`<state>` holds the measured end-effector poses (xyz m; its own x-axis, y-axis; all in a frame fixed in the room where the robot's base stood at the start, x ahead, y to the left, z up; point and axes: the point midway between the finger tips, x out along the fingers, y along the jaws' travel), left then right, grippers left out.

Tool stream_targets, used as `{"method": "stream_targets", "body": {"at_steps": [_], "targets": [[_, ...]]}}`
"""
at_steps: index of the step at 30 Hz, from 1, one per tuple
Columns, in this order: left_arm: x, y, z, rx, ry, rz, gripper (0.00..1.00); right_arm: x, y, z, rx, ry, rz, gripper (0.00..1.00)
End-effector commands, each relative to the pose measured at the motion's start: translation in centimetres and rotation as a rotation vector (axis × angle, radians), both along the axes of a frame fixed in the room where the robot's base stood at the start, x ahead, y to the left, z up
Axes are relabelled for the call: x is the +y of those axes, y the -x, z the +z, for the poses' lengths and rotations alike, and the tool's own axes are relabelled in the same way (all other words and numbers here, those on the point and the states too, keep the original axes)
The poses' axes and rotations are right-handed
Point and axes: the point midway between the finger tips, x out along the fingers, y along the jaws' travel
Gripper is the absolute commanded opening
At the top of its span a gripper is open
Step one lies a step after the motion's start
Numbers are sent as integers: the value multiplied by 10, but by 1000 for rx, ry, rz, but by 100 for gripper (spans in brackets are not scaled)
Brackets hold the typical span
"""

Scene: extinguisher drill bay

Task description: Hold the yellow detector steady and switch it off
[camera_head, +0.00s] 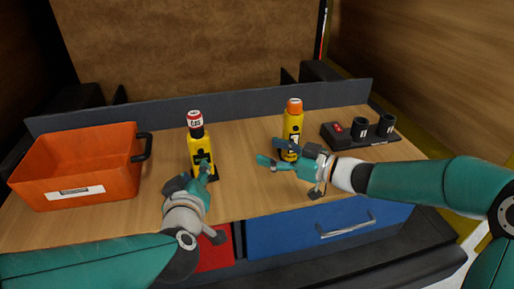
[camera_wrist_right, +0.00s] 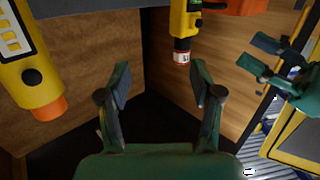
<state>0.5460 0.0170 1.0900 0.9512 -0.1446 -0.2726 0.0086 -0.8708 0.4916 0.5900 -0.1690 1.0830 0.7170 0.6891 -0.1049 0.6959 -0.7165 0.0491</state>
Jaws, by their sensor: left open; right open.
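The yellow detector (camera_head: 198,143) stands upright on the wooden bench, with a red and white cap lettered GAS. Its top end also shows at the upper middle of the right wrist view (camera_wrist_right: 181,27). My left gripper (camera_head: 192,176) is open in front of the detector and hides part of its lower body; I cannot tell whether it touches. It also shows at the right of the right wrist view (camera_wrist_right: 257,53). My right gripper (camera_head: 270,152) is open and empty, right of the detector; its spread fingers show in its wrist view (camera_wrist_right: 160,79). No switch can be made out.
A second yellow device with an orange top (camera_head: 293,122) stands close behind my right gripper. An orange bin (camera_head: 75,170) is at the left. A black holder (camera_head: 340,136) with a red switch and two cups is at the right. Bench between the two yellow devices is clear.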

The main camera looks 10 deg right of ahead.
Motion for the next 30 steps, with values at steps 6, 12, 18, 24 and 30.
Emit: {"method": "stream_targets", "body": {"at_steps": [6,12,18,24,30], "targets": [[0,0,0,0,0,0,42,43,4,21,-33,-100,80,65],[0,0,0,0,0,0,42,57,-4,23,-37,-113,89,65],[0,0,0,0,0,0,42,81,-25,23,-37,-112,90,65],[0,0,0,0,0,-1,42,112,-51,23,-37,-111,89,65],[-1,0,0,0,0,-1,42,140,-78,23,-37,-110,86,65]]}}
